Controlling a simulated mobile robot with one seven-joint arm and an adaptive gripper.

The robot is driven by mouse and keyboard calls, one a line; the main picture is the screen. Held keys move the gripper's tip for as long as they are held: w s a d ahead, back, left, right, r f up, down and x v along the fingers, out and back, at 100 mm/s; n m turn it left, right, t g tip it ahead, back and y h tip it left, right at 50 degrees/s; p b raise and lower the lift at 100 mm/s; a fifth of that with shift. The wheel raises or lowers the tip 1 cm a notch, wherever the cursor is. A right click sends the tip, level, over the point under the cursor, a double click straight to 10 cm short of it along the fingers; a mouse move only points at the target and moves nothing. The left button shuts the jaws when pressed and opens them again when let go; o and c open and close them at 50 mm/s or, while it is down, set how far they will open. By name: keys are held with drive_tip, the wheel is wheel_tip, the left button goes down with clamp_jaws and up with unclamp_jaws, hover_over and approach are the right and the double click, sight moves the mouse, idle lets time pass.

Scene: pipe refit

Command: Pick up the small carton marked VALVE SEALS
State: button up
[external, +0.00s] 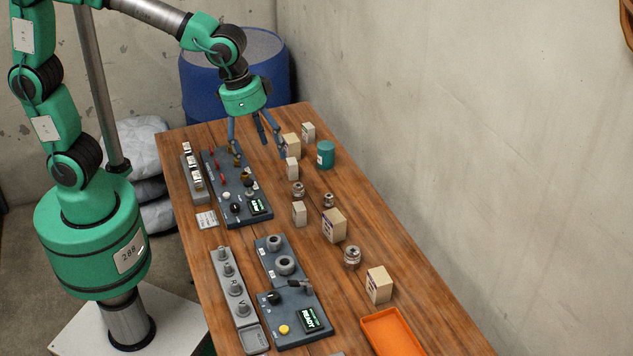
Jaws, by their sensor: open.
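Several beige cartons stand upright on the wooden table; their printing is too small to read, so I cannot tell which one is marked VALVE SEALS. Three are small: one at the far end (308,132), one nearer (292,169) and one about mid-table (299,214). Larger cartons stand at the far end (291,146), mid-table (333,226) and nearer the front (379,285). My gripper (256,143) points down over the far part of the table, fingers spread, with nothing seen between them. It is left of the far cartons; its right finger appears close to the far larger carton.
A teal can (326,154) stands right of the far cartons. Metal fittings (352,257) stand among the cartons. Dark control panels (238,185) and a grey peg rack (236,289) fill the left side. An orange tray (394,332) lies at the front. A blue barrel (205,85) stands behind the table.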

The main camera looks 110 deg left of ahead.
drive_tip(key=w+a+f+n+g, duration=0.25)
drive_tip(key=w+a+f, duration=0.55)
drive_tip(key=a+f, duration=0.4)
drive_tip(key=n, duration=0.3)
hover_over(334, 215)
wheel_tip(334, 215, down, 15)
drive_tip(key=shift+h, duration=0.4)
drive_tip(key=shift+w+d+f+m, duration=0.1)
drive_tip(key=shift+m, duration=0.15)
drive_tip(key=shift+f+b, duration=0.8)
drive_tip(key=shift+f, duration=3.45)
drive_tip(key=shift+f+b, duration=0.7)
drive_tip(key=shift+f, duration=1.9)
